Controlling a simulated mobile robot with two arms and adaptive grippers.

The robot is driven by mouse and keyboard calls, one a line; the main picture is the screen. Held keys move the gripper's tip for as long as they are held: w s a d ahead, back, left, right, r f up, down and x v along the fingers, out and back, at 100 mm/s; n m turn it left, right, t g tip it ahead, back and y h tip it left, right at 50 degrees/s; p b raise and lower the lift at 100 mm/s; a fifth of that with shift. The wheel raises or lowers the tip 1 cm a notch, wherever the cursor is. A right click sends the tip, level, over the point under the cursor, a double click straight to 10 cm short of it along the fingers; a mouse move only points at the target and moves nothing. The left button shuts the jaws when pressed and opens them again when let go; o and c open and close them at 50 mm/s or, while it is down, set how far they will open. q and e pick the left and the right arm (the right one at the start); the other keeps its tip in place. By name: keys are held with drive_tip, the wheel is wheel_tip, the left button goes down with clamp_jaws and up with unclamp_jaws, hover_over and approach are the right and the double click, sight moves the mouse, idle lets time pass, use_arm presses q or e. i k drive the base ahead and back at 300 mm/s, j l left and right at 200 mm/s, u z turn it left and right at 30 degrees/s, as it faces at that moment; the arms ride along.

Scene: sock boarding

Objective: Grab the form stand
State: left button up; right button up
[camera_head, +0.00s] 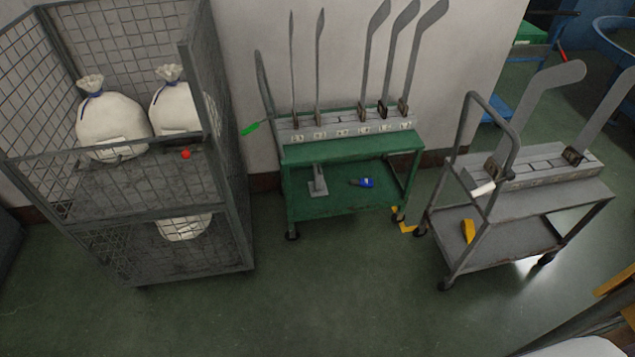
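A green wheeled cart (352,148) stands against the wall, with several flat grey leg-shaped forms (375,55) upright in clamps along its numbered top rail. On its lower shelf stands a small grey stand (318,182) with a flat base plate and a short post. A grey wheeled cart (565,195) at the right carries two more upright forms (538,95) in clamps; the far right one is cut by the picture edge. I cannot tell which of these is named the form stand. Neither of my grippers is in view.
A wire cage trolley (190,243) with tied white sacks (112,125) stands at the left. A blue item (366,183) lies on the green cart's lower shelf, and a yellow item (468,231) on the grey cart's. Green floor (330,290) in front is clear.

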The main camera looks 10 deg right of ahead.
sight(318, 188)
drive_tip(key=i+l+u, duration=0.4)
drive_tip(key=i+l, duration=0.2)
drive_tip(key=i+l+u, duration=0.45)
drive_tip(key=l, duration=0.25)
drive_tip(key=i+l+u, duration=0.2)
drive_tip(key=l, duration=0.25)
